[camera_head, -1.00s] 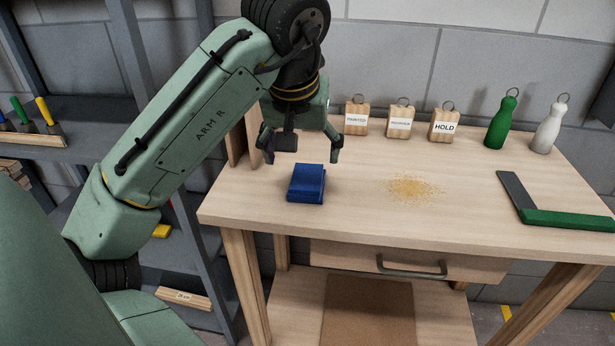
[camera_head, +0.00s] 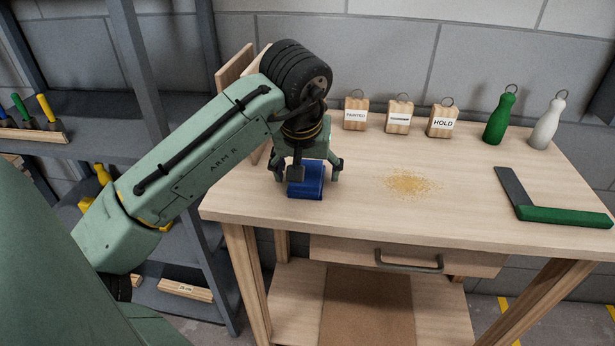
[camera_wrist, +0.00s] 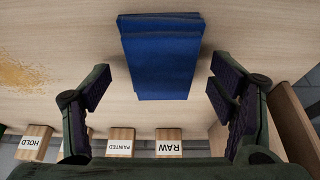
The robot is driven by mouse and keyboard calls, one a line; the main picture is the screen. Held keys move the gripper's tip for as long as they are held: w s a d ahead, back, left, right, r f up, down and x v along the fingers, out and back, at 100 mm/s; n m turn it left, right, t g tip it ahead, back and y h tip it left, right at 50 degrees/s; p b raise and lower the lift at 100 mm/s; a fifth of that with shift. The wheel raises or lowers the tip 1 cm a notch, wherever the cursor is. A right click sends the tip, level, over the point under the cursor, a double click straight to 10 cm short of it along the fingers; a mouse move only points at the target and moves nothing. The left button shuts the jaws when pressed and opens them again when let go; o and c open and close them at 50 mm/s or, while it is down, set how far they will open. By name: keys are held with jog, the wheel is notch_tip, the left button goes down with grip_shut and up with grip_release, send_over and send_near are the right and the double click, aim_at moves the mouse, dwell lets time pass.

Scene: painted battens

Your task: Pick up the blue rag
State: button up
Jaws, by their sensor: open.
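The blue rag (camera_head: 306,186) lies folded in a flat block on the wooden bench top, near its left front part. In the wrist view the rag (camera_wrist: 162,60) shows beyond and between the open fingers. My gripper (camera_head: 308,172) points down over the rag, its fingers apart on the left and right sides of it. In the wrist view my gripper (camera_wrist: 160,92) has clear gaps between both fingers and the rag. The far edge of the rag is partly hidden by the gripper in the head view.
Sawdust (camera_head: 412,184) lies right of the rag. A green-handled square (camera_head: 550,208) lies at the bench's right. Wooden tags, including the HOLD tag (camera_head: 442,122), a green bottle (camera_head: 499,118) and a white bottle (camera_head: 547,124) stand along the back. Upright boards (camera_head: 237,68) stand at the back left.

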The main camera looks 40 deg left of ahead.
jog(key=shift+f, duration=0.2)
dwell(0.3)
jog(key=shift+c, duration=0.6)
jog(key=c, duration=1)
jog(key=shift+c, duration=0.2)
jog(key=shift+r, duration=0.1)
jog(key=shift+r, duration=0.35)
jog(key=v, duration=0.1)
jog(key=b+v, duration=0.1)
jog(key=v, duration=0.1)
jog(key=shift+a, duration=0.3)
jog(key=s+r+b, duration=0.1)
jog(key=s+b, duration=0.2)
jog(key=s, duration=1.2)
jog(key=shift+r, duration=0.4)
